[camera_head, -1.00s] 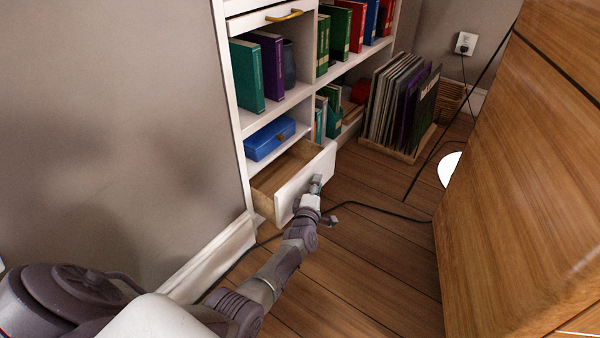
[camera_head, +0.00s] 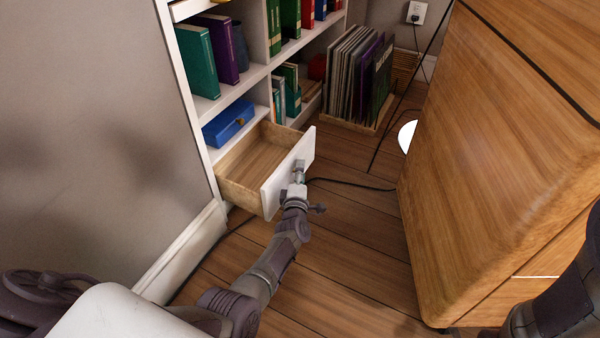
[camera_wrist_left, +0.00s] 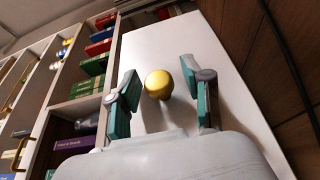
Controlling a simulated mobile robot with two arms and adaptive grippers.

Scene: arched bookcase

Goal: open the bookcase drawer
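The bookcase drawer (camera_head: 276,193) is low in the white bookcase and stands pulled out, with its wooden inside showing and empty where I can see it. My left gripper (camera_head: 299,167) is at the outer face of its white front. In the left wrist view, a round gold knob (camera_wrist_left: 158,84) on the white drawer front (camera_wrist_left: 215,50) sits between the two green-padded fingers of my left gripper (camera_wrist_left: 160,75). The fingers are open, with a visible gap on both sides of the knob. My right gripper is out of view.
A blue box (camera_head: 228,124) lies on the shelf above the drawer. A rack of records (camera_head: 355,80) stands on the floor behind. A large wooden cabinet (camera_head: 500,150) fills the right side. A black cable (camera_head: 350,184) crosses the floor.

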